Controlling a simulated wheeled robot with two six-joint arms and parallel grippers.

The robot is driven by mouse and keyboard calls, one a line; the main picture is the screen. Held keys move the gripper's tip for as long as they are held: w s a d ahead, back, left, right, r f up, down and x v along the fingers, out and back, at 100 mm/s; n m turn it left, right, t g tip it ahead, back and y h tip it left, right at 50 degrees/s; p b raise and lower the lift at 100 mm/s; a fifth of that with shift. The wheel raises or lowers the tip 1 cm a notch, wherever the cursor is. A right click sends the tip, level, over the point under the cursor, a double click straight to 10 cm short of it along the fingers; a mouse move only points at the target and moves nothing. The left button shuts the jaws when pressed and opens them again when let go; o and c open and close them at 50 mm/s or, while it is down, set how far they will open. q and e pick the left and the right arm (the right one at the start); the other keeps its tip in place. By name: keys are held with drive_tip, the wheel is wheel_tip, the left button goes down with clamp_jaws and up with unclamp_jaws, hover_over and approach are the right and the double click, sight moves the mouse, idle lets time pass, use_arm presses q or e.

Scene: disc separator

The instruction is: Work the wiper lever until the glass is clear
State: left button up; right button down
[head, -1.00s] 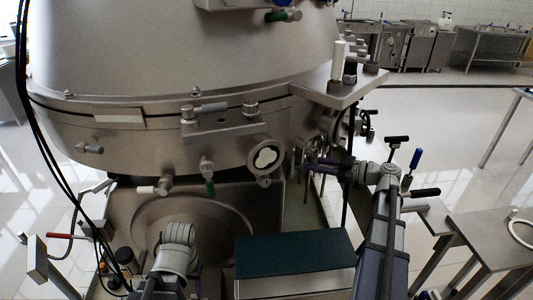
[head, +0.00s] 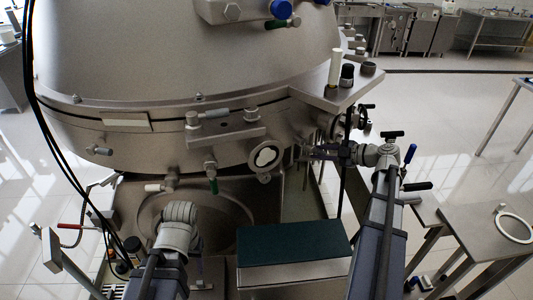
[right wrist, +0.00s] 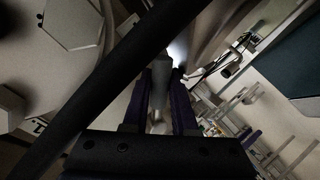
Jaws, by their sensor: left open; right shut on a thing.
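The round sight glass (head: 264,157) sits in a metal ring on the drum's lower edge in the head view. A pale, lobed patch shows inside its dark rim. My right gripper (head: 312,152) reaches in from the right, just right of the glass. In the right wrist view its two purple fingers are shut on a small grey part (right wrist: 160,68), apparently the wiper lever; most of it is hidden. My left arm's wrist (head: 180,215) is low at the left, in front of the drum's base. The left gripper is open, its fingers largely hidden.
The steel drum (head: 170,60) fills the upper left. A green-topped box (head: 295,242) stands between my arms. A dark upright rod stands close to my right gripper and crosses its wrist view. A steel table (head: 490,235) is at right. Tiled floor is open beyond.

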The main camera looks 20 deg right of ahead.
drive_tip(key=shift+w, duration=0.1)
drive_tip(key=b, duration=0.1)
drive_tip(key=f+m+y+b, duration=0.1)
drive_tip(key=shift+a+f+b, duration=0.2)
drive_tip(key=shift+a+b, duration=0.05)
drive_tip(key=shift+b, duration=0.05)
drive_tip(key=shift+s+a+f+m+b, duration=0.1)
drive_tip(key=shift+s+a+m+b, duration=0.1)
drive_tip(key=shift+m+b, duration=0.2)
drive_tip(key=shift+s+a+r+m+y, duration=0.1)
drive_tip(key=shift+a+r+m+y, duration=0.15)
drive_tip(key=shift+y, duration=0.25)
drive_tip(key=a+m+y+b, duration=0.1)
drive_tip(key=b, duration=0.1)
drive_tip(key=a+m+t+y+b, duration=0.1)
drive_tip(key=m+b, duration=0.1)
drive_tip(key=s+a+f+m+y+b, duration=0.1)
drive_tip(key=m+b, duration=0.1)
drive_tip(key=b, duration=0.1)
drive_tip(key=shift+s+a+f+m+t, duration=0.1)
drive_tip(key=shift+a+m+t, duration=0.05)
drive_tip(key=shift+m+t, duration=0.15)
